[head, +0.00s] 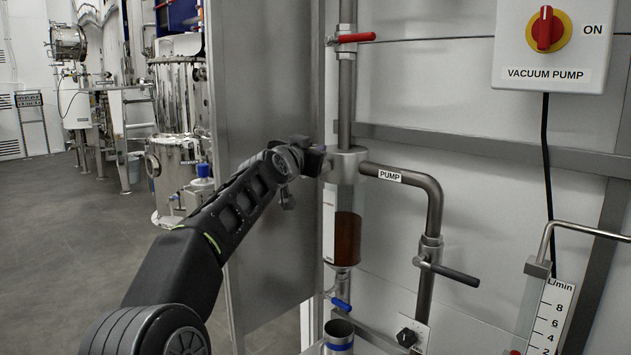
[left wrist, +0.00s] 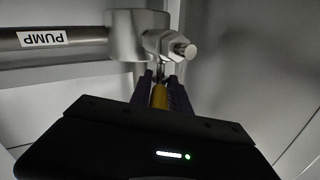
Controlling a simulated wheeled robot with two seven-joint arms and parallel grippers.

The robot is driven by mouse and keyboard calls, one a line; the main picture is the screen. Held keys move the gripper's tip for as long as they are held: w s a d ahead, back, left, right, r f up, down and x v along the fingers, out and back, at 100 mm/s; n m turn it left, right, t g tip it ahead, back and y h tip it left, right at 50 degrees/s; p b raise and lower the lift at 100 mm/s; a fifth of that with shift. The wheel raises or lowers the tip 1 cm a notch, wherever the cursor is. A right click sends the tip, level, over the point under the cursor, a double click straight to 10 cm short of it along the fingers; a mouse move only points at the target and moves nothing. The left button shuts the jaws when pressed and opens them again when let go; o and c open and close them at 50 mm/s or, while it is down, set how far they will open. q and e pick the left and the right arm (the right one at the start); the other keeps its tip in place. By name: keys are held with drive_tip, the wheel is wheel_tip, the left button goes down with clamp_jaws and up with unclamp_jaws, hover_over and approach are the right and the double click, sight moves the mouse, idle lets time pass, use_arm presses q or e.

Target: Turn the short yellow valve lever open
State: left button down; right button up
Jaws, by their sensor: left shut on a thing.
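The short yellow valve lever (left wrist: 159,97) shows in the left wrist view, just below a metal valve body (left wrist: 140,35) with a hex nut. The lever lies between the two dark fingers of my left gripper (left wrist: 160,92), which are shut on it. In the head view my left gripper (head: 318,160) reaches the left side of the valve body (head: 348,165), where the PUMP pipe joins the upright pipe. The lever is hidden there behind the gripper. My right gripper is in neither view.
A red lever (head: 356,38) sits higher on the upright pipe. A black-handled valve (head: 447,271) is on the PUMP pipe (head: 420,185). An amber-filled vessel (head: 343,238) and a blue lever (head: 341,305) are below. A steel panel (head: 262,90) stands close on the left.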

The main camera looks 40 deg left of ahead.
use_arm(q)
drive_tip(key=shift+a+f+m+t+h+b, duration=0.35)
drive_tip(key=shift+f+m+h+b, duration=0.2)
drive_tip(key=shift+b, duration=0.7)
drive_tip(key=shift+r+m+h+b, duration=0.2)
drive_tip(key=shift+m+h+b, duration=0.35)
drive_tip(key=shift+h, duration=0.5)
drive_tip(key=shift+a+r+m+h+p, duration=0.15)
drive_tip(key=shift+m+h+p, duration=0.3)
drive_tip(key=shift+h, duration=0.35)
drive_tip(key=shift+r+m+h+p, duration=0.1)
drive_tip(key=shift+m+h+p, duration=0.45)
drive_tip(key=shift+h+p, duration=0.2)
drive_tip(key=shift+s+f+m+h+p, duration=0.1)
drive_tip(key=shift+f+m+h+p, duration=0.1)
drive_tip(key=shift+m+h+p, duration=0.45)
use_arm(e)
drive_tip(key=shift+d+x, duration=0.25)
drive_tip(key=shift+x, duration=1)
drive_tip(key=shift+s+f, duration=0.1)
use_arm(q)
drive_tip(key=shift+f, duration=0.1)
drive_tip(key=c, duration=1.5)
unclamp_jaws()
drive_tip(key=shift+s+a+t, duration=0.15)
drive_tip(key=shift+s+t, duration=0.1)
drive_tip(key=shift+o, duration=0.8)
drive_tip(key=shift+r, duration=0.25)
